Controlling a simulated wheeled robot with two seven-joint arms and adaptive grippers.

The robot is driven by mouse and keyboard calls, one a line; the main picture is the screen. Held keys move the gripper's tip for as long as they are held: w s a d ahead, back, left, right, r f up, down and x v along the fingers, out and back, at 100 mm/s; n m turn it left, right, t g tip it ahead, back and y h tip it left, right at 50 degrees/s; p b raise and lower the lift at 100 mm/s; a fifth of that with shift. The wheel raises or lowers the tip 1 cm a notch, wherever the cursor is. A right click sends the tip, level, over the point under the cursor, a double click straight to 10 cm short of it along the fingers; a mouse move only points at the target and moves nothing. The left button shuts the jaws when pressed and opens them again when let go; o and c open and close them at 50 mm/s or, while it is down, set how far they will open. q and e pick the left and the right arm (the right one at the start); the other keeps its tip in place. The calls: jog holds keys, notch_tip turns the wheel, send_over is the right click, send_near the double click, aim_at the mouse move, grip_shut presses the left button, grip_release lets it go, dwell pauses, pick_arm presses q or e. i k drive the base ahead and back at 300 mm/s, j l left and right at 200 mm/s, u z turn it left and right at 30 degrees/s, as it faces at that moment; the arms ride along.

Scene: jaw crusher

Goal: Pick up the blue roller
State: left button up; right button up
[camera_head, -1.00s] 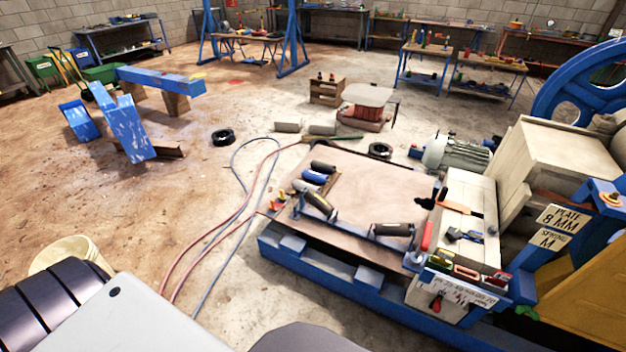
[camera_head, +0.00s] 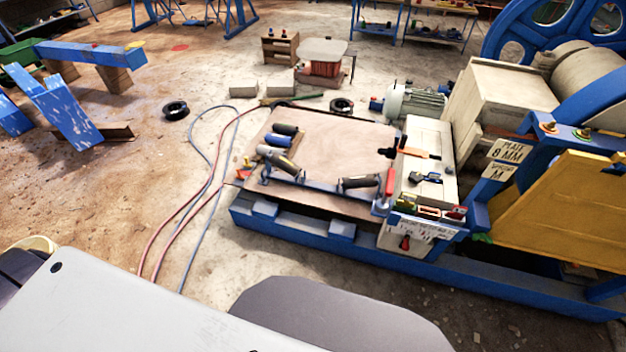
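The blue roller (camera_head: 279,140) lies on the left part of the brown board on the blue machine frame. A dark roller (camera_head: 286,129) lies just behind it, and a larger grey and black roller (camera_head: 277,159) lies in front of it at a slant, very close to it. Another grey and black roller (camera_head: 362,182) lies further right along the board's front edge. Neither of my grippers shows in the view. Only grey and white parts of my own body fill the bottom of the picture, well in front of the board.
The board (camera_head: 335,137) has a clear middle. A cream box (camera_head: 427,150) with tools stands at its right, beside a red-handled tool (camera_head: 389,183). The blue frame (camera_head: 290,229) edges the front. Hoses (camera_head: 205,185) lie on the floor to the left. A yellow panel (camera_head: 570,205) stands right.

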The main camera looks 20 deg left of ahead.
aim_at(276, 140)
jog(key=u, duration=2)
jog(key=i+u, duration=0.3)
jog(key=i, duration=0.4)
jog(key=i+l+u, duration=0.25)
jog(key=i, duration=0.5)
jog(key=i+j, duration=0.1)
jog(key=i, duration=0.7)
